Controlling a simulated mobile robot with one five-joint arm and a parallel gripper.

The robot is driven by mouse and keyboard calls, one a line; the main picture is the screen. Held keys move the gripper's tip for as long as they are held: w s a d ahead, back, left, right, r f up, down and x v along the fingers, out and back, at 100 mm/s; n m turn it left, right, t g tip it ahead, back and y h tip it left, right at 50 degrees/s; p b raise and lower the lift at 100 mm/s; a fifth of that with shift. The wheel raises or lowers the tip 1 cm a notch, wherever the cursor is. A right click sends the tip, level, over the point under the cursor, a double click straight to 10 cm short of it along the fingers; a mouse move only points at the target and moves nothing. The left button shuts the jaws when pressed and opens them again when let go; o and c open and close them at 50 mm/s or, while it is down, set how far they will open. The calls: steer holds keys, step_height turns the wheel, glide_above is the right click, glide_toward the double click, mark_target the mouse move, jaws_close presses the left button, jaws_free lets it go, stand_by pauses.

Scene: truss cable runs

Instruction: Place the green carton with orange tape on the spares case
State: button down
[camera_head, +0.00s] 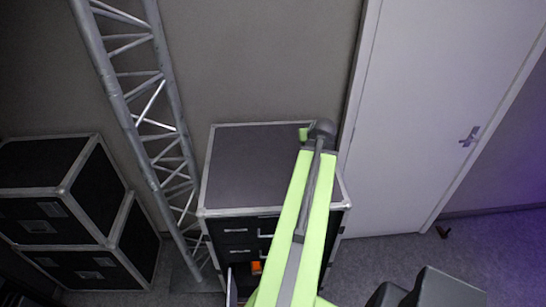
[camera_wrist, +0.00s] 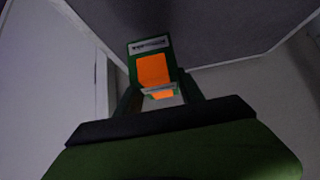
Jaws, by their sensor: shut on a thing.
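The green carton with orange tape (camera_wrist: 153,70) is between the fingers of my gripper (camera_wrist: 158,86) in the wrist view. My gripper is shut on it. In the head view my arm reaches out over a black case with drawers and a grey top (camera_head: 250,165), and its end is above the right part of that top. The carton is not clearly seen in the head view. The grey top also shows behind the carton in the wrist view (camera_wrist: 225,32). I cannot tell whether the carton touches it. No label shows whether this is the spares case.
A lower drawer of the case stands open with an orange thing (camera_head: 257,267) in it. A metal truss (camera_head: 150,120) leans just left of the case. Stacked black cases (camera_head: 75,215) stand farther left. A white door (camera_head: 430,110) is on the right.

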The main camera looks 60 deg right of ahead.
steer(key=w+f+b, duration=0.1)
steer(key=w+f, duration=0.1)
steer(key=w, duration=0.1)
steer(key=w+f+b, duration=0.2)
steer(key=w, duration=0.1)
steer(key=w+f+b, duration=0.1)
steer(key=w+f, duration=0.1)
steer(key=w, duration=0.1)
steer(key=shift+a+b, duration=0.3)
steer(key=shift+a, duration=0.1)
steer(key=shift+w+a, duration=0.1)
steer(key=shift+w, duration=0.35)
step_height(320, 180, down, 4)
steer(key=b, duration=0.4)
steer(key=shift+s+f+b, duration=0.1)
steer(key=shift+f+b, duration=0.15)
steer(key=shift+b, duration=0.1)
steer(key=shift+r, duration=0.25)
steer(key=shift+f, duration=0.2)
steer(key=c, duration=0.7)
jaws_free()
steer(key=shift+r, duration=0.1)
